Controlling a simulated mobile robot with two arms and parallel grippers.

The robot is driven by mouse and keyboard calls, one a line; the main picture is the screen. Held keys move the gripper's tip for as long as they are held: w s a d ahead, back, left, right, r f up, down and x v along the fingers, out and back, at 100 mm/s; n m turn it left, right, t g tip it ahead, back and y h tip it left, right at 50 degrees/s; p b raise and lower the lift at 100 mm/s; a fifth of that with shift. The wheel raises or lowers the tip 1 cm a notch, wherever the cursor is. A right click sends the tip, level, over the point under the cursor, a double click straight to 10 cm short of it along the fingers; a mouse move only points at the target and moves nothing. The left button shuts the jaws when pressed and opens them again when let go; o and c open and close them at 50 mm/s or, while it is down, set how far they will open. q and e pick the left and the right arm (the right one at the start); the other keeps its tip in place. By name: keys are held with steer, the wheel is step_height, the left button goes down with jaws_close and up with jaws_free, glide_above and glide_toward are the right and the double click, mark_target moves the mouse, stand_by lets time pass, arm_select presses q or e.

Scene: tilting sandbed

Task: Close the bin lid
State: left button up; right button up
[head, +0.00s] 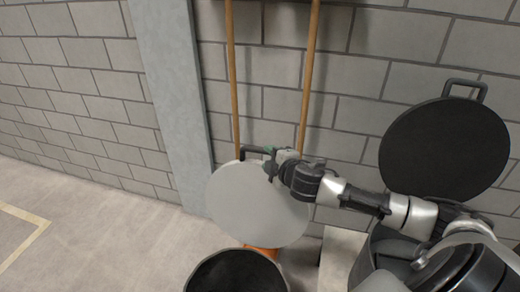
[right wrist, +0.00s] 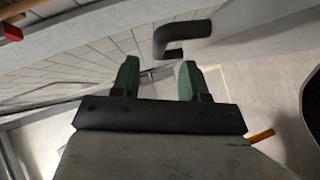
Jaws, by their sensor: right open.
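A dark round bin (head: 236,272) stands at the bottom centre of the head view. Its round light grey lid (head: 250,205) is raised, tilted up behind the opening, with a dark handle (head: 252,150) at its top edge. My right gripper (head: 271,158) is at the lid's top edge, beside the handle. In the right wrist view my right gripper (right wrist: 158,72) is open, with two green fingertips and nothing between them. The dark handle (right wrist: 182,36) is just beyond the fingertips, nearer the right one. Contact cannot be told. My left gripper is not in view.
A second bin (head: 368,262) at right has a raised black lid (head: 445,150), partly behind my right arm. Two wooden poles (head: 309,70) stand against the grey block wall (head: 350,95). A pale pillar (head: 172,90) is left of them. The floor (head: 100,240) at left is clear.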

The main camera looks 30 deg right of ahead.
mark_target(262, 153)
steer(key=x, duration=0.6)
steer(key=shift+w+f, duration=0.1)
jaws_close()
